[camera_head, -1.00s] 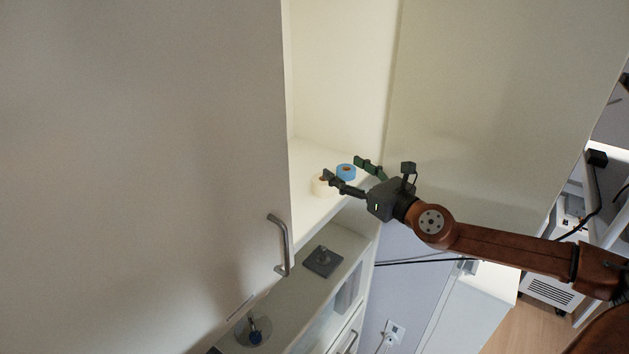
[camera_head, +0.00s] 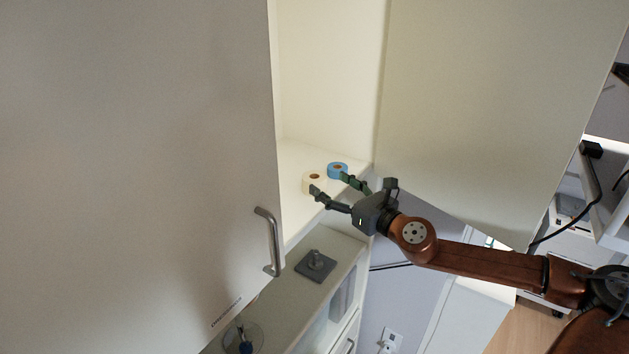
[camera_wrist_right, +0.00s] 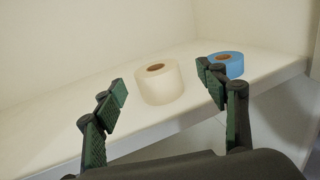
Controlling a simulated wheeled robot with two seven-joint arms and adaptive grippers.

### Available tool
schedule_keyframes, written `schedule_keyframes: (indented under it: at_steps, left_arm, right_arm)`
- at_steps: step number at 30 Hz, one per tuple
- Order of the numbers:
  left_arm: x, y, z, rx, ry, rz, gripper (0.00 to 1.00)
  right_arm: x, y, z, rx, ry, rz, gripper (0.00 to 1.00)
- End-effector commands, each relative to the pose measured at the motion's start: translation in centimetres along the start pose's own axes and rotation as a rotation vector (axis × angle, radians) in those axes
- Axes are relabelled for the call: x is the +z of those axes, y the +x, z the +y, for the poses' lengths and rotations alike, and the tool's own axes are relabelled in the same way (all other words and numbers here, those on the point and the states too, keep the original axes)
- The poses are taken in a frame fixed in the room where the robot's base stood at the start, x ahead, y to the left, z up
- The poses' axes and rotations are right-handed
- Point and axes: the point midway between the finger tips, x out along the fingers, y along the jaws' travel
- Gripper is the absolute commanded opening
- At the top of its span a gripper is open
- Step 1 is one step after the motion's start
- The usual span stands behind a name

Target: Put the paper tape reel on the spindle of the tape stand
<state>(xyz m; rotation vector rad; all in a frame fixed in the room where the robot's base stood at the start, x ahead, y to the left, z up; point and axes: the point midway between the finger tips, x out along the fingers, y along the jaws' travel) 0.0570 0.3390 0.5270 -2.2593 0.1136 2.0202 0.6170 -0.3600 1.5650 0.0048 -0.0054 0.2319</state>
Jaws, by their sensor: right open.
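A cream-white tape reel (camera_head: 313,182), which looks like the paper tape reel, stands on the cupboard shelf with its hole facing up. It also shows in the right wrist view (camera_wrist_right: 159,84), ahead of and between the fingers. A blue reel (camera_head: 338,170) stands behind it to the right, partly behind a finger in the wrist view (camera_wrist_right: 230,64). My right gripper (camera_head: 331,186) is open and empty at the shelf front, just short of the white reel. The tape stand (camera_head: 315,265), a dark square plate with a short spindle, sits on the lower counter. My left gripper is not in view.
A large cupboard door with a metal handle (camera_head: 269,242) fills the left, and another panel (camera_head: 470,110) stands at the right. The shelf's front edge runs below the reels. A round clear object with a blue part (camera_head: 244,338) sits on the lower counter.

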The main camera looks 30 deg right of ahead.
Motion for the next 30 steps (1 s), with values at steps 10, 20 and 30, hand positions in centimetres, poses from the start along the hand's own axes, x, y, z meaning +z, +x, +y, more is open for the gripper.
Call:
schedule_keyframes:
  at_steps: [10,20,30]
  left_arm:
    - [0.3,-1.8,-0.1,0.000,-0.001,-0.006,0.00]
    - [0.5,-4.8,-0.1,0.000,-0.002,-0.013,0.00]
    - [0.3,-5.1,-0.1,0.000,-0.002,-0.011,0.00]
  right_arm:
    - [0.0,1.6,0.5,0.007,-0.002,0.005,0.66]
    - [0.1,5.3,0.7,0.006,0.000,0.004,0.66]
    - [-0.3,6.4,0.7,0.006,-0.004,0.007,0.66]
